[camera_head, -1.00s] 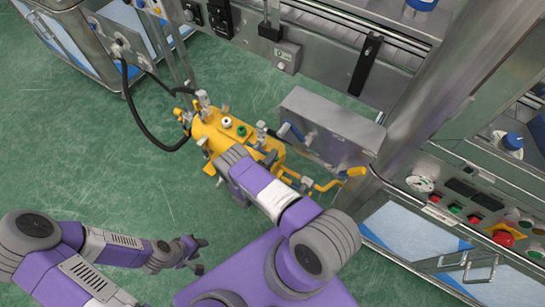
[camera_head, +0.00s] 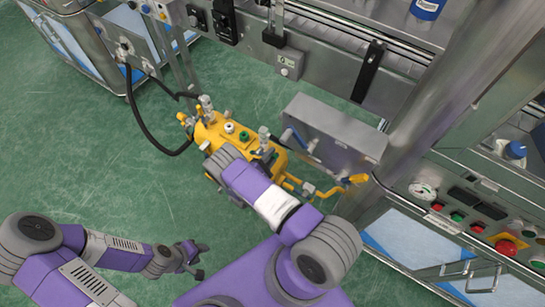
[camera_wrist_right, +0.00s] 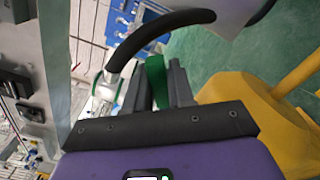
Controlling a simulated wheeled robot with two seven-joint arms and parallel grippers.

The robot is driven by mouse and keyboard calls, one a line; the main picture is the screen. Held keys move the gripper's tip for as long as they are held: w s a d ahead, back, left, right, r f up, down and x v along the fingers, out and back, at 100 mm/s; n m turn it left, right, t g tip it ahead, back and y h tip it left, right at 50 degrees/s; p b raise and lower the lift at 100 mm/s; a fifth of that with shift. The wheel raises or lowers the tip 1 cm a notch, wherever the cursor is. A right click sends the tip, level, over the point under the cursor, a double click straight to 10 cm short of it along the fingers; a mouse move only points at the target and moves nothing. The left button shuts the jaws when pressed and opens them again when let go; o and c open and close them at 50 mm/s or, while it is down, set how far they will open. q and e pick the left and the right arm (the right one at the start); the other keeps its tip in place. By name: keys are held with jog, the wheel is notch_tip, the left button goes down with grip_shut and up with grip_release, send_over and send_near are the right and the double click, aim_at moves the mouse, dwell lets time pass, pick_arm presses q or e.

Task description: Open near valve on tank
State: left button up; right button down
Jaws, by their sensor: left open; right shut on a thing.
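The yellow tank (camera_head: 212,131) sits low beside the machine, with a white knob (camera_head: 229,127) and a green knob (camera_head: 243,136) on top. My right arm reaches over the tank and hides its near end and the right gripper in the head view. In the right wrist view, my right gripper (camera_wrist_right: 158,85) is shut on a green valve handle (camera_wrist_right: 156,76), beside a silver fitting (camera_wrist_right: 106,88) and a curved black hose (camera_wrist_right: 160,29). Yellow metal (camera_wrist_right: 245,115) shows to the right. My left gripper (camera_head: 201,260) is open and empty over the floor, away from the tank.
A grey metal box (camera_head: 333,132) stands close to the right of the tank. A control panel with a gauge (camera_head: 423,191) and red button (camera_head: 505,247) is at the right. A black hose (camera_head: 140,120) loops left of the tank. The green floor (camera_head: 85,165) at left is clear.

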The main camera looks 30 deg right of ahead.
jog(key=shift+w, duration=0.1)
dwell(0.3)
jog(key=c, duration=1.1)
grip_release()
jog(key=shift+o, duration=0.2)
jog(key=shift+a, duration=0.1)
jog(key=p+v, duration=0.1)
jog(key=v, duration=0.6)
jog(key=shift+a, duration=0.15)
